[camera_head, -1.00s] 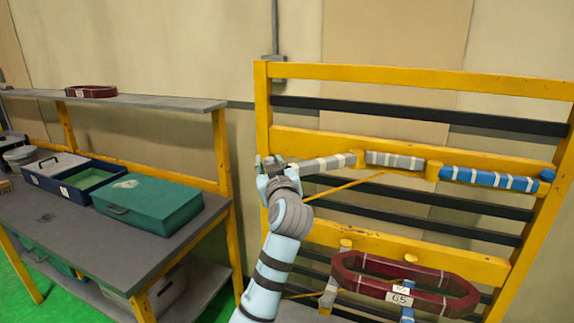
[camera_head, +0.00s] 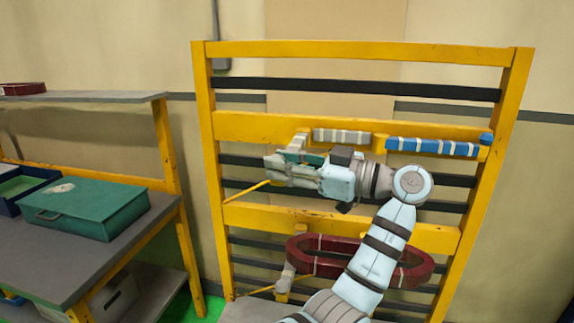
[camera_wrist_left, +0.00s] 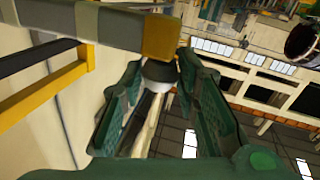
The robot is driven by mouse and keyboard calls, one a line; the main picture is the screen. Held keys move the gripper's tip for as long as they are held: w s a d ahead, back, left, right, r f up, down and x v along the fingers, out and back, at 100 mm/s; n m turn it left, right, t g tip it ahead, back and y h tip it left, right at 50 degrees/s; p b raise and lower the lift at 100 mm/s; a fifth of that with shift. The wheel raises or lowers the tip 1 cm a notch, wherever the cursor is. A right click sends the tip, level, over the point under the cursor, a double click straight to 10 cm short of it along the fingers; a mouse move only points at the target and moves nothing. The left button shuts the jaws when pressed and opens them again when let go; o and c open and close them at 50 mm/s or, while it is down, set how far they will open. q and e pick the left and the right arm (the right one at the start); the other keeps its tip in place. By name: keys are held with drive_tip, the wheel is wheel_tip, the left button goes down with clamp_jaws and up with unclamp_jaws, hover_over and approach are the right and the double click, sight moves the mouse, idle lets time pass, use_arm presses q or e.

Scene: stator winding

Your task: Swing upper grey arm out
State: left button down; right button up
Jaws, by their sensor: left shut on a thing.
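The upper grey arm (camera_head: 342,137) has white bands and lies across the upper part of the yellow rack in the head view. My left gripper (camera_head: 290,152) is at its left end; my own wrist hides part of the arm. In the left wrist view, the grey arm (camera_wrist_left: 110,25) runs in from the top left to a yellow end block (camera_wrist_left: 160,38). A dark knob (camera_wrist_left: 160,70) below that block sits between the green fingers of my left gripper (camera_wrist_left: 158,85), which is shut on it. My right gripper is not in view.
A blue arm with white bands (camera_head: 435,147) is to the right on the yellow rack (camera_head: 365,50). A dark red coil (camera_head: 310,243) hangs below, partly behind my left arm. At left, a bench (camera_head: 75,255) holds a green case (camera_head: 85,208).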

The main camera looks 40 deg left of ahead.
use_arm(q)
drive_tip(key=shift+w+d+g, duration=0.15)
drive_tip(key=shift+g, duration=0.15)
drive_tip(key=shift+r, duration=0.1)
drive_tip(key=c, duration=1.6)
unclamp_jaws()
drive_tip(key=o, duration=0.4)
drive_tip(key=shift+w+d, duration=0.1)
drive_tip(key=shift+d, duration=0.05)
drive_tip(key=shift+d, duration=0.1)
drive_tip(key=v, duration=0.7)
drive_tip(key=shift+w+d, duration=0.1)
drive_tip(key=shift+d, duration=0.1)
drive_tip(key=shift+a, duration=0.15)
